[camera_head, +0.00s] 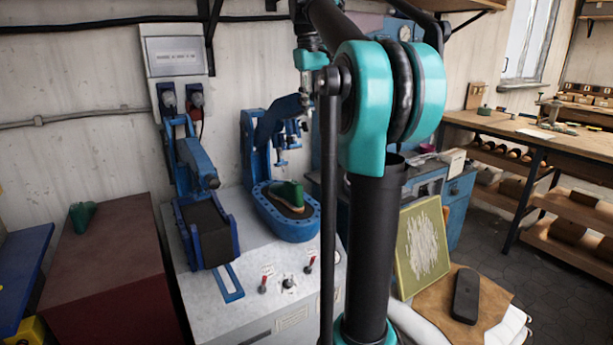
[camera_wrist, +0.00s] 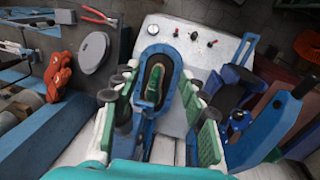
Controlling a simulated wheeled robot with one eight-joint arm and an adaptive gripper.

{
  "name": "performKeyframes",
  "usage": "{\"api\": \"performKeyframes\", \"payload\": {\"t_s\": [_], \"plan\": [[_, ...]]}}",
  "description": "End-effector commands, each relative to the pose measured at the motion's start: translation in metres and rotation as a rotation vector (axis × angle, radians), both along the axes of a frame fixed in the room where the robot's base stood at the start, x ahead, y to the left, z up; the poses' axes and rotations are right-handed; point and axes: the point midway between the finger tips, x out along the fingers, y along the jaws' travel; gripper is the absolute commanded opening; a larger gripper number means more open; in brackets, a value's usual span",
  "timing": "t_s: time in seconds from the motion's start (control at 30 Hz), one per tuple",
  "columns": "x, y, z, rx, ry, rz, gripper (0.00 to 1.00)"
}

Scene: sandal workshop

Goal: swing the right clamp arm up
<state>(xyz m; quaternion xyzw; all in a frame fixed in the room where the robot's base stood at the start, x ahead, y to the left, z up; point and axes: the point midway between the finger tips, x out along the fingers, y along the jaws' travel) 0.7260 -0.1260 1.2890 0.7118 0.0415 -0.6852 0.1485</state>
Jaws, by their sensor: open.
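The right clamp arm (camera_head: 280,115) is a blue curved arm at the right station of the white machine. It reaches out above a blue oval tray (camera_head: 295,228) that holds a green shoe form (camera_head: 289,194). In the wrist view, the oval tray (camera_wrist: 144,99) and the green form (camera_wrist: 154,84) show from above. My gripper (camera_wrist: 163,105) is open, with green-padded fingers left and right of blue machine parts. I cannot tell whether either finger touches the clamp arm. In the head view my own arm covers much of the space right of the station.
The left station has its own blue clamp arm (camera_head: 197,160) over a dark box-like pad (camera_head: 207,233). Small levers (camera_head: 263,285) stand on the machine's front. A grey wall box (camera_head: 174,50) hangs behind. A dark red cabinet (camera_head: 108,270) stands left and a workbench (camera_head: 540,132) right.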

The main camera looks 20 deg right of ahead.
Motion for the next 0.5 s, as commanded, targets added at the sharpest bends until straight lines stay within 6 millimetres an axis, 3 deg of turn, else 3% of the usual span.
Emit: {"api": "performKeyframes", "payload": {"t_s": [0.5], "plan": [[-0.002,0.017,-0.085,0.027,-0.066,-0.040,0.43]]}}
